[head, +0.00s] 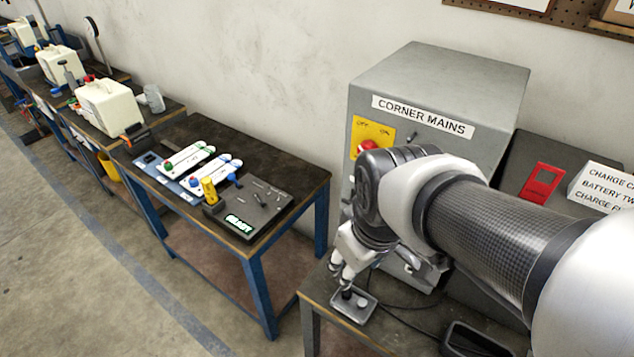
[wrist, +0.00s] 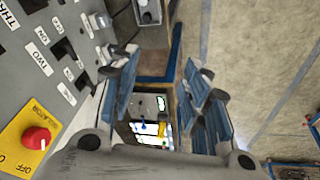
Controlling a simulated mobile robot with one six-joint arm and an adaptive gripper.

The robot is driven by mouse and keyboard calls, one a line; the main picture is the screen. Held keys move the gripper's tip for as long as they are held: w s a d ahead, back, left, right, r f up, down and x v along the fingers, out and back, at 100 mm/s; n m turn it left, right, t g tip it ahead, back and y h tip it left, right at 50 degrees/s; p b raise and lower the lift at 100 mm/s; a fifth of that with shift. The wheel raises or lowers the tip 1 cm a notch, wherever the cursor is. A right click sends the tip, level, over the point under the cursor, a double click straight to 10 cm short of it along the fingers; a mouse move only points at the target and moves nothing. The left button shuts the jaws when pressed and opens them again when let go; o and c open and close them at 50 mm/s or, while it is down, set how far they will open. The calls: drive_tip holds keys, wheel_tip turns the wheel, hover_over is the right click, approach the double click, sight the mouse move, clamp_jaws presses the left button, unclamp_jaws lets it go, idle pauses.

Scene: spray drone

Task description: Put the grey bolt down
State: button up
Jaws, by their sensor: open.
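My gripper (head: 341,277) is low over the front-left part of the near bench, with its fingers pointing down, right by a small grey tray (head: 343,309). In the wrist view my gripper (wrist: 161,66) has its two fingers spread apart, with nothing visible held between them. The tray (wrist: 146,20) also shows at the top of the wrist view. It bears a dark upright piece and a small pale round piece. I cannot tell for sure whether either is the grey bolt.
A grey "CORNER MAINS" cabinet (head: 434,87) with a red knob (head: 369,145) stands behind my arm. A bench (head: 273,151) to the left bears a dark panel and coloured handles. A black open box (head: 474,340) and cables lie right of the tray. A floor gap separates the benches.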

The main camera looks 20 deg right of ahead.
drive_tip(key=s+a+r+m+t, duration=0.1)
drive_tip(key=s+a+r+m, duration=0.1)
drive_tip(key=s, duration=0.4)
drive_tip(key=shift+s+a+r+m, duration=0.2)
drive_tip(key=shift+r+m, duration=0.6)
drive_tip(key=shift+r, duration=0.15)
drive_tip(key=shift+f+b, duration=0.4)
